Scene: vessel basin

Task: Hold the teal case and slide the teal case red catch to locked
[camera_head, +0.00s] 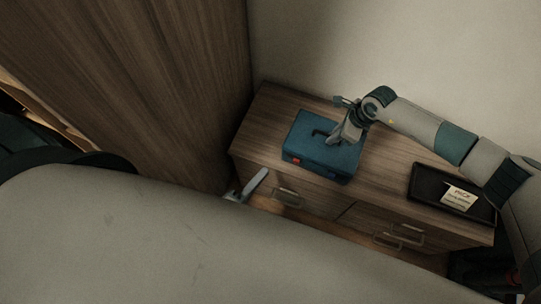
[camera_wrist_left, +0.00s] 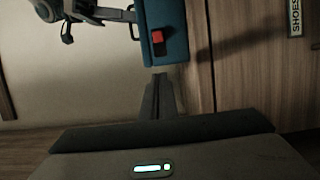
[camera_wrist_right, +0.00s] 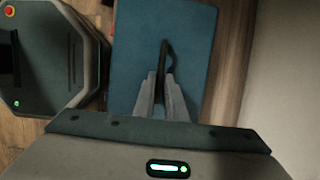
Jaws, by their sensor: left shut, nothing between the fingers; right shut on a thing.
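The teal case (camera_head: 303,134) lies flat on a wooden dresser, with a dark handle on top. My right gripper (camera_head: 335,138) is shut on this handle (camera_wrist_right: 163,55) from above. The red catch (camera_head: 295,161) is on the case's front side, towards its left end. It also shows in the left wrist view (camera_wrist_left: 157,37) as a small red block. My left gripper (camera_wrist_left: 160,76) is shut and empty, with its tips near the case's edge, a little apart from the red catch. In the head view it is low, in front of the dresser (camera_head: 243,190).
The wooden dresser (camera_head: 385,165) has drawers with metal handles. A black tray (camera_head: 425,183) with a paper note (camera_head: 460,196) stands at its right end. A tall wood panel (camera_head: 170,80) rises at the left. A "SHOES" label (camera_wrist_left: 295,17) shows in the left wrist view.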

